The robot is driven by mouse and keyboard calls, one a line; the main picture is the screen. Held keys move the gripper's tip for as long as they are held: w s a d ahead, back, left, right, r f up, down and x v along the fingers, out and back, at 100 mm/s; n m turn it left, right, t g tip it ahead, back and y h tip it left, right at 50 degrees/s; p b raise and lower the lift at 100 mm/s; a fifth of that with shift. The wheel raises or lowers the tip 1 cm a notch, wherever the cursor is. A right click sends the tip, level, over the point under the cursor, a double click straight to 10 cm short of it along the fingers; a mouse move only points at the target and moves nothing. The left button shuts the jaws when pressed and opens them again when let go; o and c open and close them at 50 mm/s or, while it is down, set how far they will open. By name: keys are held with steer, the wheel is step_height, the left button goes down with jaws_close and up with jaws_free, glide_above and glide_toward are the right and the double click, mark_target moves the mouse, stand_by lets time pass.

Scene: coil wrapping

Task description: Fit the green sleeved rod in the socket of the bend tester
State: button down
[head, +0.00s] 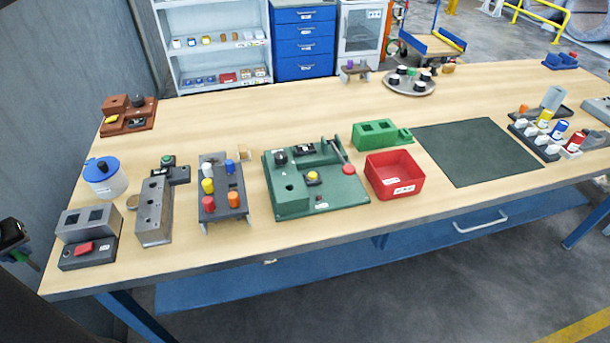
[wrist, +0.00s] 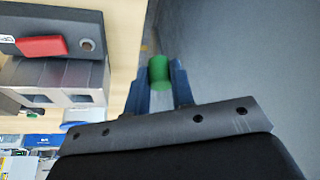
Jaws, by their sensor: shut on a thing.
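The green sleeved rod (wrist: 159,72) is held between the two blue fingers of my gripper (wrist: 160,88) in the wrist view; its green sleeve shows at the fingertips, with a paler part below. In the head view my gripper (head: 14,238) is at the far left edge, beyond the table's left side, with a bit of green (head: 34,265) beside it. A green machine (head: 340,192) with a block with a hole, a lever and a red knob stands mid-table; it may be the bend tester. I cannot read its label.
A grey device with a red switch (head: 82,248) stands at the table's near-left corner, closest to my gripper. A holed grey block (head: 154,208), a rack of coloured rods (head: 222,188), a red bin (head: 393,190) and a green block (head: 376,128) follow rightward. The dark mat (head: 478,150) is clear.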

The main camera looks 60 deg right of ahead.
stand_by(0.3)
steer(key=d+r+m+h, duration=0.1)
steer(key=d+r+m, duration=0.1)
steer(key=d+r, duration=0.6)
steer(key=d+r+m, duration=0.2)
steer(key=d+r, duration=0.2)
steer(key=d, duration=0.7)
steer(key=s+d+m+g+h, duration=0.1)
steer(key=s+d+m, duration=0.1)
steer(key=s+d, duration=0.45)
steer(key=s+d+m+g, duration=0.1)
steer(key=s+d, duration=0.3)
steer(key=d, duration=0.5)
steer(key=s+d+m, duration=0.1)
steer(key=s+d, duration=0.4)
steer(key=s, duration=0.5)
steer(key=s+d+r+m+g, duration=0.1)
steer(key=s+d, duration=0.3)
steer(key=s, duration=0.6)
steer(key=s+d+m+h, duration=0.1)
steer(key=s+d+m, duration=0.2)
steer(key=s, duration=0.7)
steer(key=d, duration=0.2)
steer(key=shift+d+r+g, duration=0.3)
steer(key=shift+d+r, duration=0.05)
